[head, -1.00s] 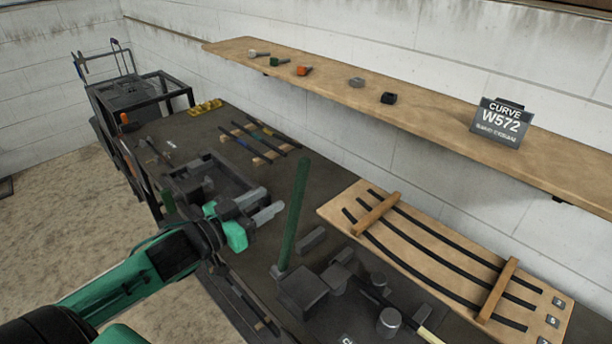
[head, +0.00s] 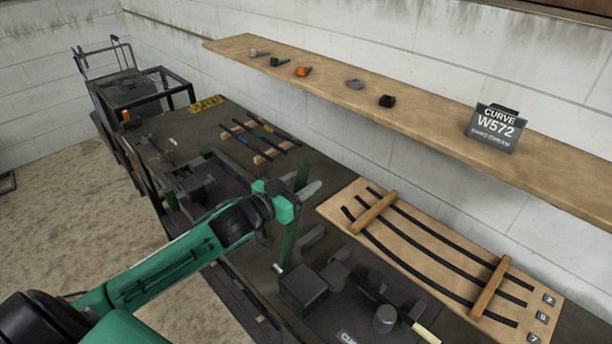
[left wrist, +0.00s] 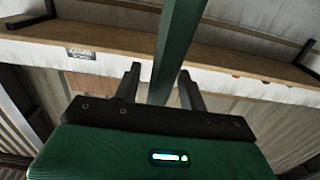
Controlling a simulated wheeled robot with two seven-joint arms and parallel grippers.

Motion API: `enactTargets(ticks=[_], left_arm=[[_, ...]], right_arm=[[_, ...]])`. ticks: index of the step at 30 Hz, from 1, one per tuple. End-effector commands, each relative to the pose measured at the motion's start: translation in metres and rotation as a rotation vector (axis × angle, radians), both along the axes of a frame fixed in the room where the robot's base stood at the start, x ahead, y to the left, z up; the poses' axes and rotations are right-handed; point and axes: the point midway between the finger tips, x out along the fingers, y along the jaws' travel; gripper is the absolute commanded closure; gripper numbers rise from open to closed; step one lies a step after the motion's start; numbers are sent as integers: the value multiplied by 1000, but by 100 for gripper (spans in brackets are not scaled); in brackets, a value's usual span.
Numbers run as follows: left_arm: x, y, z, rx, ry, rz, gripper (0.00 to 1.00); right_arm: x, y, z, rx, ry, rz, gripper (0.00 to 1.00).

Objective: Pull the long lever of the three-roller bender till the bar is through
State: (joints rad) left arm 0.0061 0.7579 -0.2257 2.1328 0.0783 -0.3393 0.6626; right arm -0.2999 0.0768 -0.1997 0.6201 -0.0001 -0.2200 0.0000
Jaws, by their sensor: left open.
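The long green lever (head: 289,242) stands nearly upright on the bench, its foot beside the dark blocks of the bender (head: 303,286). My left gripper (head: 308,187) is at the lever's upper part, its fingers reaching past either side. In the left wrist view the lever (left wrist: 176,50) passes between the two open fingers of the gripper (left wrist: 159,85), with gaps showing at both sides. My right gripper is not in view.
A wooden board (head: 440,247) with three curved dark bars lies right of the lever. A shelf (head: 435,108) with small parts and a sign (head: 496,128) reading "CURVE W572" runs along the wall. A dark tray (head: 205,178) and short bars (head: 262,138) lie farther left on the bench.

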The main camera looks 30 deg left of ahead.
Motion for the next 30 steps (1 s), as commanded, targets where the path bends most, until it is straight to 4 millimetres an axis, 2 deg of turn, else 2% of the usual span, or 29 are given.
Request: enactTargets(ticks=[6,14,17,21,30], left_arm=[[10,-4,1,1,-1,-1,58],[11,-4,0,1,0,-1,58],[11,-4,0,1,0,-1,74],[11,-4,0,1,0,-1,100],[11,-5,-1,-4,-10,-1,100]], right_arm=[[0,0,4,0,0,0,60],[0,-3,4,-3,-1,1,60],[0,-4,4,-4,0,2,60],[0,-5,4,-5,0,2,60],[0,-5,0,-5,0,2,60]])
